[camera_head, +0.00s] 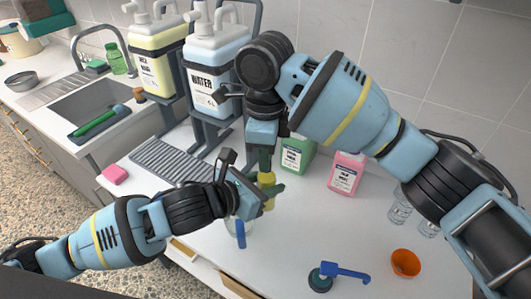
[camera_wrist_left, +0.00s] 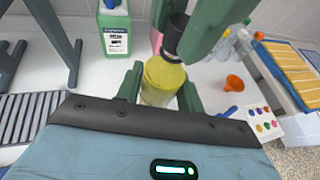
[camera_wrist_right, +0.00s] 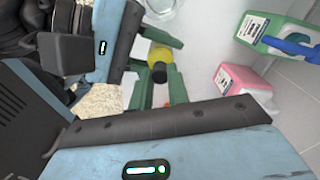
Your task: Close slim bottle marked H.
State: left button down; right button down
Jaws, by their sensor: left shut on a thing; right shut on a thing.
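A slim bottle with yellow contents (camera_head: 267,180) is over the white counter; it also shows in the left wrist view (camera_wrist_left: 160,82) and the right wrist view (camera_wrist_right: 160,52). No letter is readable on it. My left gripper (camera_head: 266,191) is shut around the bottle's body, one green finger on each side (camera_wrist_left: 160,95). A black cap (camera_wrist_left: 175,30) is at the bottle's top, in line with it; I cannot tell whether it is seated. My right gripper (camera_head: 265,160) comes from above and is shut on this cap, which shows dark between its fingers (camera_wrist_right: 160,73).
Behind stand a green bottle (camera_head: 297,153), a pink bottle (camera_head: 346,172) and a white WATER canister (camera_head: 213,75) on a stand. Clear glasses (camera_head: 400,207), an orange funnel (camera_head: 405,263) and a blue-handled tool (camera_head: 345,271) lie right. The counter's front middle is mostly free.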

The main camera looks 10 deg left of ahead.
jog(key=c, duration=1.3)
grip_release()
jog(key=shift+c, duration=0.2)
jog(key=shift+r, duration=2.25)
jog(key=shift+c, duration=0.5)
